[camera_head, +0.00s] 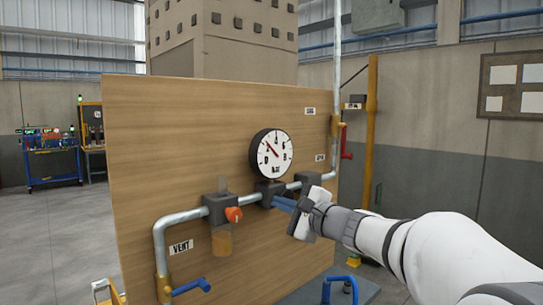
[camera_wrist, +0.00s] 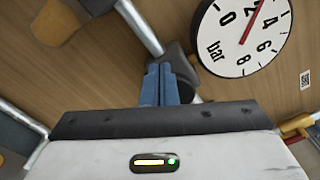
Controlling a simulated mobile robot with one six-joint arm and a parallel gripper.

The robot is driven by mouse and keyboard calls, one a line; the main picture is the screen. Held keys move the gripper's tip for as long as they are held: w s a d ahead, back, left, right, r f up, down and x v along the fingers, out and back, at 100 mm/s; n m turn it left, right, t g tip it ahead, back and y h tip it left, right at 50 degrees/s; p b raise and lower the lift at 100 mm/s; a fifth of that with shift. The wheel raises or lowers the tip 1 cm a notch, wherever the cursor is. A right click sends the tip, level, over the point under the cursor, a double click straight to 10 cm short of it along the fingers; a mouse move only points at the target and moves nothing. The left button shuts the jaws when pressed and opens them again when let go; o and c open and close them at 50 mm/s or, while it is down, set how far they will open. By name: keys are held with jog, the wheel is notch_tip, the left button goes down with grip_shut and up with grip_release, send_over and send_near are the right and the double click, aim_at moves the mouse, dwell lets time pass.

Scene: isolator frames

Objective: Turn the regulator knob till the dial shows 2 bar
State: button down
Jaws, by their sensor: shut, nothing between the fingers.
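The round white dial (camera_head: 264,164) is on the wooden panel, marked 0 to 8 bar. It also shows in the wrist view (camera_wrist: 231,41), where its red needle lies close to the 2, apparently a little toward the 4. My gripper (camera_head: 276,201) has its blue fingers together and empty. The fingers also show in the wrist view (camera_wrist: 165,70). They point at the dark block (camera_head: 267,185) under the dial and cover part of it; I cannot tell whether they touch. An orange-red knob (camera_head: 233,215) is on another dark block to the left. Any knob behind my fingers is hidden.
A grey pipe (camera_head: 181,218) runs along the panel (camera_head: 180,130). An amber bowl (camera_head: 221,240) hangs below the left block. A blue handle (camera_head: 190,287) is near a VENT label (camera_head: 181,247), and a red handle (camera_head: 346,143) is at the panel's right edge.

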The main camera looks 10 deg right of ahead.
jog(key=shift+s+a+f, duration=0.1)
jog(key=shift+a, duration=0.1)
jog(key=b+v, duration=0.2)
jog(key=v, duration=0.4)
jog(key=w+d+r+m+p, duration=0.3)
jog(key=d+m+p, duration=0.3)
jog(key=m+p, duration=1.1)
jog(key=w+a+m+b, duration=0.1)
jog(key=w+a+b, duration=0.1)
jog(key=w+a, duration=0.2)
jog(key=shift+w+a, duration=0.15)
jog(key=shift+w, duration=0.7)
